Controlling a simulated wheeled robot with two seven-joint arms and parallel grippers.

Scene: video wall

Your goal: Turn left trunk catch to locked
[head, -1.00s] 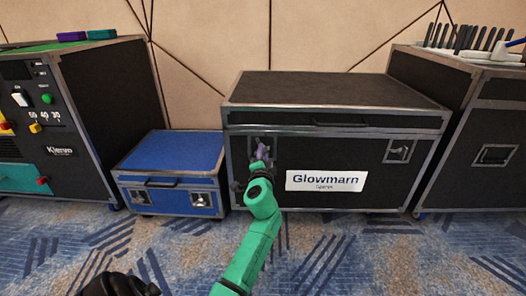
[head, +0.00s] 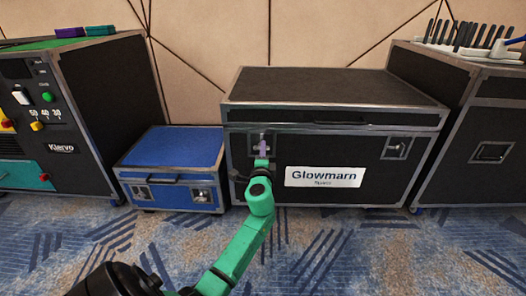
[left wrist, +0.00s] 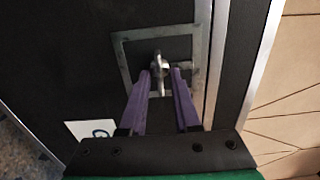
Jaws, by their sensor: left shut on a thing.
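The black Glowmarn trunk (head: 400,175) stands against the wall. Its left catch (left wrist: 160,68) is a small metal turn-piece in a square metal recessed plate, just below the lid seam. My left gripper (head: 263,143) is at this catch. In the left wrist view its purple fingers (left wrist: 164,76) are shut on the catch's turn-piece, one finger on each side. In the head view the gripper covers most of the catch. The trunk's right catch (head: 396,148) is free, with nothing touching it. My right gripper is not in view.
A low blue case (head: 170,155) stands close to the trunk's left side. A black cabinet with knobs (head: 100,95) is further left, and another black case (head: 475,150) stands to the right. The patterned carpet (head: 370,255) in front is clear.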

